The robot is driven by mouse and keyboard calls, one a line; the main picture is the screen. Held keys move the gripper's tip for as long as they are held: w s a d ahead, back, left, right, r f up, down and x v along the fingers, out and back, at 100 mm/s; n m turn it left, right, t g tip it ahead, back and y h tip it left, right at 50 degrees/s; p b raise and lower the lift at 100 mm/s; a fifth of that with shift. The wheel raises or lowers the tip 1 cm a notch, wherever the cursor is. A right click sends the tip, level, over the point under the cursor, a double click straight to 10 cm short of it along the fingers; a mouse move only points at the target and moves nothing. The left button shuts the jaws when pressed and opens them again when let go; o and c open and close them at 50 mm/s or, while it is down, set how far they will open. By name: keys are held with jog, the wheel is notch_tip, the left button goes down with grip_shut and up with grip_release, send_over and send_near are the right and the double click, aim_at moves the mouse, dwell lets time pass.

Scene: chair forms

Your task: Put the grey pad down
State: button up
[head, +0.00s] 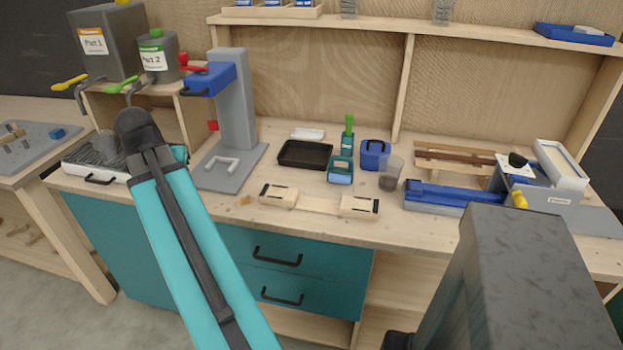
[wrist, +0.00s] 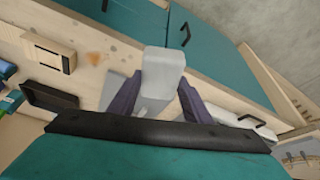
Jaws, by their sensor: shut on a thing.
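My gripper (wrist: 163,85) is in the middle of the wrist view, its two dark fingers on either side of a light grey block, the grey pad (wrist: 163,72). The gripper is shut on the pad. Behind the pad lie the bench top and the teal drawer fronts, and I cannot tell whether it touches any surface. In the head view my teal arm crosses the left part of the picture; I cannot make out the gripper or the pad there.
Containers (head: 105,45) stand at the back left. Teal drawers (head: 315,262) are below the bench.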

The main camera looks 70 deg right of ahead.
jog(key=s+d+f+m+g+b, duration=0.1)
jog(key=s+d, duration=0.3)
jog(key=s, duration=0.4)
jog(key=s+d+m+g+b, duration=0.1)
jog(key=s+d+m, duration=0.3)
jog(key=s, duration=0.4)
jog(key=s+d+f+m, duration=0.1)
jog(key=s+d+m, duration=0.2)
jog(key=s, duration=0.5)
jog(key=shift+s+d+f+g+b, duration=0.3)
jog(key=shift+d+f+g+b, duration=0.1)
jog(key=shift+d, duration=0.15)
jog(key=shift+w+d+r+p, duration=0.15)
jog(key=shift+d+r+p, duration=0.15)
jog(key=shift+p, duration=1.05)
jog(key=d+p, duration=0.1)
jog(key=p, duration=0.7)
jog(key=shift+w+d+f, duration=0.2)
jog(key=shift+w+d, duration=0.15)
jog(key=shift+w, duration=0.05)
jog(key=p, duration=0.4)
send_over(283, 174)
jog(key=a, duration=0.2)
jog(key=shift+w+d+f, duration=0.15)
jog(key=shift+w+f, duration=0.15)
jog(key=shift+f, duration=0.45)
jog(key=shift+f, duration=0.15)
jog(key=shift+f+p, duration=0.75)
jog(key=shift+f, duration=0.9)
